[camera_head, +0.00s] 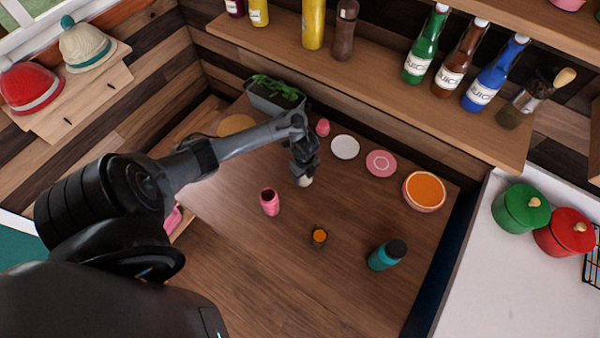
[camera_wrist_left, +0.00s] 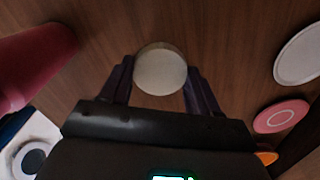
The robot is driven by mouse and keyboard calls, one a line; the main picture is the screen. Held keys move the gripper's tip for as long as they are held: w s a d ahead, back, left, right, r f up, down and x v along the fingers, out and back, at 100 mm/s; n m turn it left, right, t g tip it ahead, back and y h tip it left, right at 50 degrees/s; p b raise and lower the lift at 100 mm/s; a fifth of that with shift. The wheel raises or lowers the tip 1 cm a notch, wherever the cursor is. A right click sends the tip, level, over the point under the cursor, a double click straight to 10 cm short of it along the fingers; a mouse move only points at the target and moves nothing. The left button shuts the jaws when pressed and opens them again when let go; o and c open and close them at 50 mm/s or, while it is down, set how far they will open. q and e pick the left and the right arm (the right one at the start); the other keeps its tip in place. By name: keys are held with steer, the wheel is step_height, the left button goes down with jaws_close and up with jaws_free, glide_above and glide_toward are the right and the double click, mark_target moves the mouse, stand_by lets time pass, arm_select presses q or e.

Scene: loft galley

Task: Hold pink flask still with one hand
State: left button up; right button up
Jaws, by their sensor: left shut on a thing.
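The pink flask (camera_head: 269,202) stands upright on the wooden table, with a dark opening at its top. It also shows as a large deep-pink shape at the left of the left wrist view (camera_wrist_left: 35,62). My left gripper (camera_head: 304,178) is to the right of the flask and slightly farther back, apart from it. It is shut on a small whitish round thing (camera_wrist_left: 160,70), which sits between the two fingers low over the table. I cannot tell whether that thing touches the table. My right gripper is not in view.
A white plate (camera_head: 345,147), a pink plate (camera_head: 381,163) and an orange bowl (camera_head: 424,191) line the back right. A planter (camera_head: 273,104) stands behind. The front is clear.

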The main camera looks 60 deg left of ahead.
arm_select(q)
steer(key=w+d+r+p, duration=0.1)
steer(key=d+r+p, duration=0.2)
steer(key=d, duration=0.6)
step_height(320, 180, up, 2)
steer(key=shift+w+d+r, duration=0.15)
steer(key=shift+w+r, duration=0.05)
steer(key=shift+w, duration=0.1)
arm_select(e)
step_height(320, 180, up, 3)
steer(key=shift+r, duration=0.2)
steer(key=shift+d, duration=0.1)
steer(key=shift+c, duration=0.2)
